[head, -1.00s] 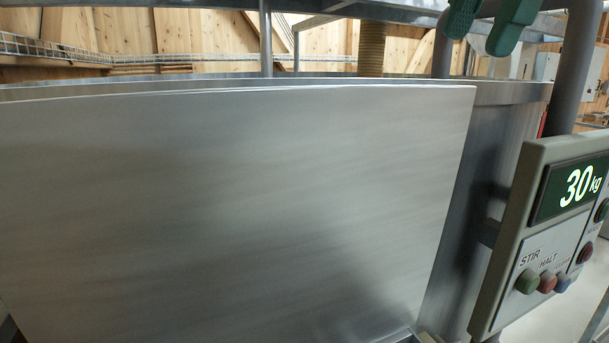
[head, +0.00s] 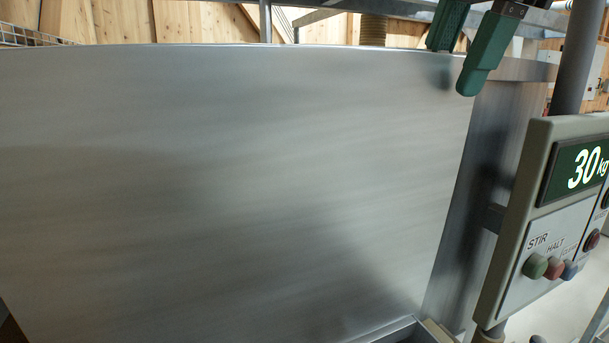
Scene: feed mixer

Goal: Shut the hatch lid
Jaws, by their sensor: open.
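The hatch lid (head: 230,190) is a large, flat grey metal panel that fills most of the head view. It stands steeply raised, with its broad face towards me. My gripper (head: 453,68) is at the lid's upper right corner, with its two green fingers apart and pointing down. I cannot tell whether a finger touches the lid. The hatch opening is not visible.
A control box (head: 530,225) showing 30 kg, with several buttons, stands close to the lid's right on a pipe (head: 577,60). A metal frame bar and post (head: 266,22) stand behind the lid. A wooden wall (head: 205,22) is at the back.

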